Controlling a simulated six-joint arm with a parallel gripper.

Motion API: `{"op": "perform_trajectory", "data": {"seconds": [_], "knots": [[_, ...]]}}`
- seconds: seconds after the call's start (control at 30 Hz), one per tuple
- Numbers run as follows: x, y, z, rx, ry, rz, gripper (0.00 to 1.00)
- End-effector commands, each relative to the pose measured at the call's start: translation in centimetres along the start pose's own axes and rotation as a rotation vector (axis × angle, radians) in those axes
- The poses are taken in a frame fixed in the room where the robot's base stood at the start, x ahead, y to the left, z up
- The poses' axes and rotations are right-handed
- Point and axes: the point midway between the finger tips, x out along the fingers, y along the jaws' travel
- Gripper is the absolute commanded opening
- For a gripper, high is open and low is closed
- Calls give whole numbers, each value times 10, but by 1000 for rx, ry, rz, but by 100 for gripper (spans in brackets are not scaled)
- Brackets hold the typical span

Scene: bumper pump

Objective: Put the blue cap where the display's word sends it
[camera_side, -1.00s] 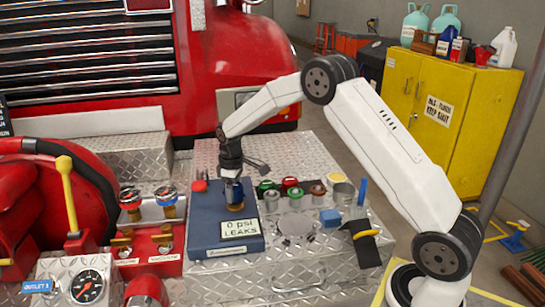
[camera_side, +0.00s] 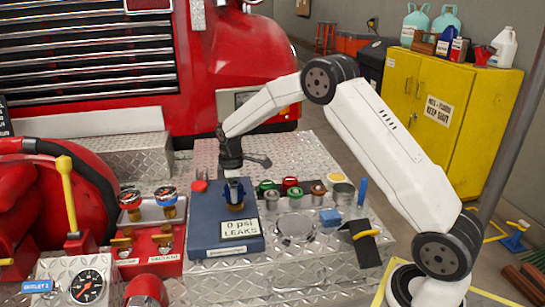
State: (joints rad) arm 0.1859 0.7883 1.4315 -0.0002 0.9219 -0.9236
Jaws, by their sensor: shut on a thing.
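The display (camera_side: 240,229) is a pale panel on the front of a dark blue case (camera_side: 205,222) and reads "0 psi LEAKS". A brass fitting (camera_side: 236,207) stands on top of the case, left of the display's centre line. My gripper (camera_side: 234,189) is directly above this fitting, pointing down and shut on the small blue cap (camera_side: 234,192). The cap is mostly hidden by the fingers. I cannot tell whether it touches the fitting or sits on it.
Green, red and brown caps (camera_side: 290,183) and metal cups stand right of the case. Gauges and valves (camera_side: 166,203) stand left.

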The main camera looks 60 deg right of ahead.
Motion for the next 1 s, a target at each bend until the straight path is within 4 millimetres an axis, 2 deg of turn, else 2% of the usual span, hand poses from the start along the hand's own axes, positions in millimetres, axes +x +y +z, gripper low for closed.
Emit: {"op": "perform_trajectory", "data": {"seconds": [0.3, 0.77, 1.0], "knots": [[0, 0, -1, -215, 2, 1, 0], [0, 0, -1, -250, 2, 1, 0], [0, 0, -1, -378, 2, 1, 0]]}}
